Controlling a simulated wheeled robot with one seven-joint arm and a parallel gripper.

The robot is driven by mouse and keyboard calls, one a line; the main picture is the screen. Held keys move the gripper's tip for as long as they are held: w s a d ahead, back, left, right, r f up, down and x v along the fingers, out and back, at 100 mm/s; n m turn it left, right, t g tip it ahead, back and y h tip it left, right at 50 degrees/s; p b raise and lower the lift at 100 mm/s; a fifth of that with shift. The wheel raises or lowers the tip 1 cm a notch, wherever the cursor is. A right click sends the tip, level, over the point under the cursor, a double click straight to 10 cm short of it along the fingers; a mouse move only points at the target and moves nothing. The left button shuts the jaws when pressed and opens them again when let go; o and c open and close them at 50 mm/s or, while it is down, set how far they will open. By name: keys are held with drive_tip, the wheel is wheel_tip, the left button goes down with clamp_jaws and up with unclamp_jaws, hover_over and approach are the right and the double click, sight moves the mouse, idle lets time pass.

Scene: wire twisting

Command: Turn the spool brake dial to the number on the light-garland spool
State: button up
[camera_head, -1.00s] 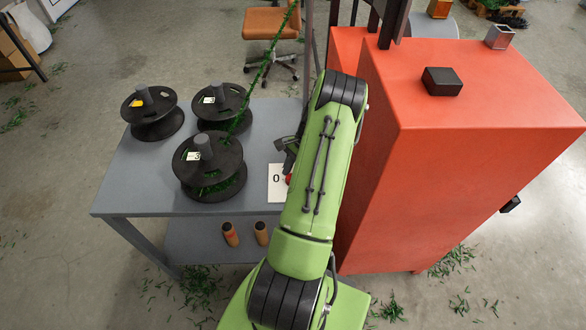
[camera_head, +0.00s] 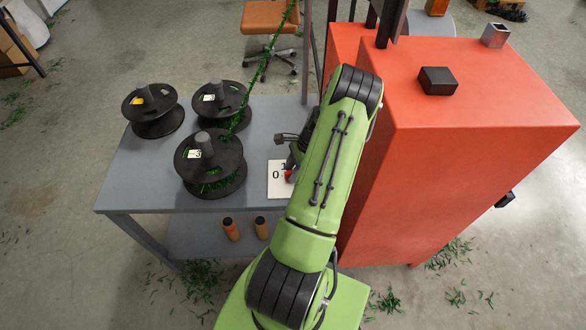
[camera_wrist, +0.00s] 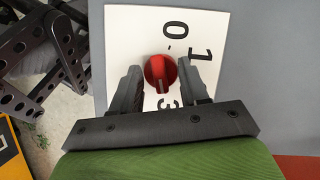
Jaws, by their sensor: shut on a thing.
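The red brake dial (camera_wrist: 160,73) sits on a white plate (camera_wrist: 125,25) with black numbers; 0, 1 and part of a 3 show in the wrist view. A pale line on the dial's knob points down the picture, towards the partly hidden 3. My gripper (camera_wrist: 160,88) is shut on the dial, one dark finger on each side. In the head view the plate (camera_head: 275,190) lies at the table's right, partly behind my arm. The garland spool (camera_head: 208,165) is black, wound with green garland, and its white tag seems to read 3.
Two more black spools, one with a yellow tag (camera_head: 152,113) and one with a white tag (camera_head: 222,100), stand behind on the grey table (camera_head: 130,190). A green strand (camera_head: 262,70) rises from the spools. A large orange cabinet (camera_head: 440,170) stands close right of my arm.

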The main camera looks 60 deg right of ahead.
drive_tip(key=o, duration=1)
drive_tip(key=shift+o, duration=0.2)
drive_tip(key=p+v, duration=0.2)
drive_tip(key=v, duration=1.3)
drive_tip(key=shift+r, duration=0.4)
drive_tip(key=shift+s+d, duration=0.1)
drive_tip(key=shift+s, duration=0.05)
